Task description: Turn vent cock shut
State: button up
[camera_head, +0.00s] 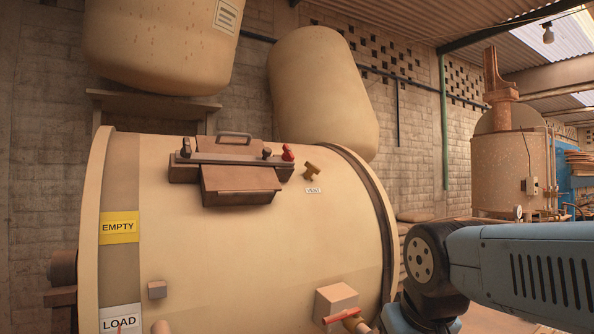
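The vent cock (312,171) is a small brass-coloured fitting with a short handle. It sits on the upper right of the large cream drum (240,250), just above a small white label that appears to read VENT (313,190). Its handle looks tilted, but I cannot tell from this view whether the cock is open or shut. My blue arm with a dark round joint reaches in at the lower right, in front of the drum's right end. My gripper is not in view, and nothing of mine is seen touching the cock.
A red lever (339,315) and a pinkish box (336,299) stand at the drum's lower right. EMPTY (118,227) and LOAD (119,322) labels mark its left side.

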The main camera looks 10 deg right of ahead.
aim_at(311, 169)
jog(key=i, duration=0.9)
jog(key=z, duration=0.05)
